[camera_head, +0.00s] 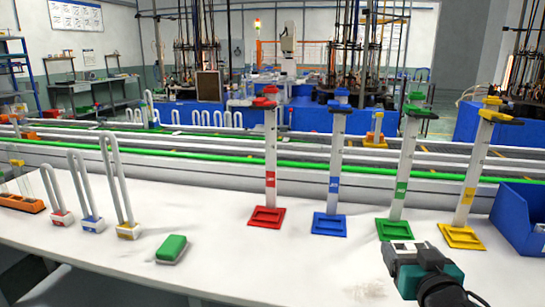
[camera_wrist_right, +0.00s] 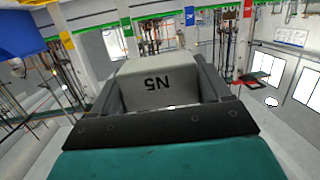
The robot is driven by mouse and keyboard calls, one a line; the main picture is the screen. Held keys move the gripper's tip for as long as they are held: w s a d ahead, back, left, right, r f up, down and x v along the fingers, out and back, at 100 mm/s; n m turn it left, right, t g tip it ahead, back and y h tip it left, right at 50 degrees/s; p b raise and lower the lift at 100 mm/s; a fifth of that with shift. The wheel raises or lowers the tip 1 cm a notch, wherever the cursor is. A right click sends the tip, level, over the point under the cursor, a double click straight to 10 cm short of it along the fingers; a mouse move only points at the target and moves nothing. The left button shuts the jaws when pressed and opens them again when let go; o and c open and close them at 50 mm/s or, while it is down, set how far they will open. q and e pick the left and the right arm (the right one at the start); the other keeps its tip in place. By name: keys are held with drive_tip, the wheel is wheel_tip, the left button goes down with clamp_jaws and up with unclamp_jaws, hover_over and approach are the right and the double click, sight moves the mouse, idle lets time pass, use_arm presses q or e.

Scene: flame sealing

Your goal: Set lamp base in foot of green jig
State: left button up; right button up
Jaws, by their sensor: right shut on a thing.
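My right gripper (camera_head: 412,262) is shut on a white lamp base (camera_head: 402,245) at the lower right of the head view. In the right wrist view the lamp base (camera_wrist_right: 160,84) sits between the two dark fingers and shows "N5" upside down. The green jig (camera_head: 402,168) stands upright behind the gripper, with a flat green foot (camera_head: 397,231) and a green clamp at its top. The held base is in front of this foot; whether they touch cannot be told. The green jig's post also shows in the wrist view (camera_wrist_right: 128,27). My left gripper is out of view.
Red (camera_head: 266,217), blue (camera_head: 329,224) and yellow (camera_head: 462,237) jig feet stand beside the green one. A blue bin (camera_head: 520,215) is at the right edge. A green-topped block (camera_head: 171,249) and several U-shaped tube lamps (camera_head: 128,231) are at left. The front middle table is clear.

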drive_tip(key=s+a+f+n+y+p, duration=0.1)
drive_tip(key=s+a+f, duration=0.2)
drive_tip(key=s+a, duration=0.5)
drive_tip(key=shift+s+a+f+y, duration=0.3)
drive_tip(key=shift+s+f, duration=0.1)
drive_tip(key=shift+s, duration=0.9)
